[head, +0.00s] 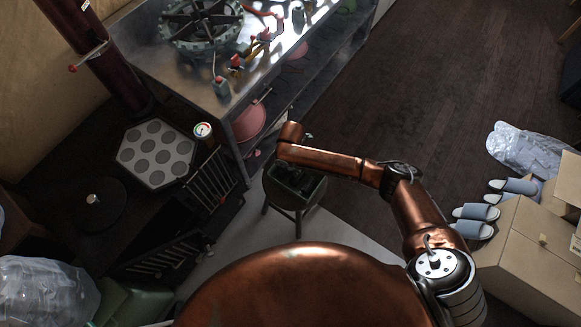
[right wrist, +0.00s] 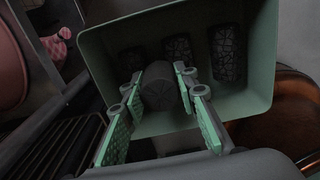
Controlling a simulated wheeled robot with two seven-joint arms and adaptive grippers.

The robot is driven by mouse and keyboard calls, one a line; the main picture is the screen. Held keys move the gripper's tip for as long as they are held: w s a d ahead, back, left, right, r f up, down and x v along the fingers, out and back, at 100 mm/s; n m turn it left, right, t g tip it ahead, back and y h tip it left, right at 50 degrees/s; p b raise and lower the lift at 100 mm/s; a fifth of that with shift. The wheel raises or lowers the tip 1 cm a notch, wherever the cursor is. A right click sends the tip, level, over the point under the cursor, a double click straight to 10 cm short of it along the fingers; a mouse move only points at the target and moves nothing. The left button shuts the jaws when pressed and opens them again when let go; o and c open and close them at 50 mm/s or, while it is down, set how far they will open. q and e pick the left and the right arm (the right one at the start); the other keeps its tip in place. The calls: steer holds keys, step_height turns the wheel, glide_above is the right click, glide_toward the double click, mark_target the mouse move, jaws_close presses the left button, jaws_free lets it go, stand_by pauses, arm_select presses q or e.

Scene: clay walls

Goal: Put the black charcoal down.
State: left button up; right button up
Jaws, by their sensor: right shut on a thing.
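My right gripper (right wrist: 160,76) is shut on a black charcoal piece (right wrist: 160,92), a dark cylinder with its end facing the wrist camera. Behind it in the right wrist view is a green open box (right wrist: 262,88). Dark textured charcoal pieces lie inside, one in the middle (right wrist: 178,50) and one at the right (right wrist: 227,53). The held piece overlaps the box in the picture; I cannot tell whether it touches the bottom. In the head view my right arm ends above a round stool (head: 286,201) bearing the box, and hides most of the gripper. My left gripper is out of view.
A metal workbench (head: 158,38) with a dark wheel-like object (head: 200,22) stands beyond the stool. A hexagonal board with round spots (head: 156,153) lies to the left. Cardboard boxes (head: 522,250) and grey-blue slippers (head: 476,212) are at the right. The dark floor at upper right is clear.

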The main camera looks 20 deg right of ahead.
steer(key=o, duration=1.1)
steer(key=shift+r, duration=0.3)
step_height(320, 180, up, 8)
steer(key=p, duration=0.3)
steer(key=shift+f, duration=0.15)
step_height(320, 180, up, 4)
steer(key=shift+f+p, duration=0.1)
steer(key=shift+p, duration=0.7)
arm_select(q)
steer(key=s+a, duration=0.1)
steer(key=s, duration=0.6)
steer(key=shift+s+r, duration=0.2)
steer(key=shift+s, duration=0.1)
arm_select(e)
steer(key=shift+r, duration=0.45)
steer(key=shift+s, duration=0.1)
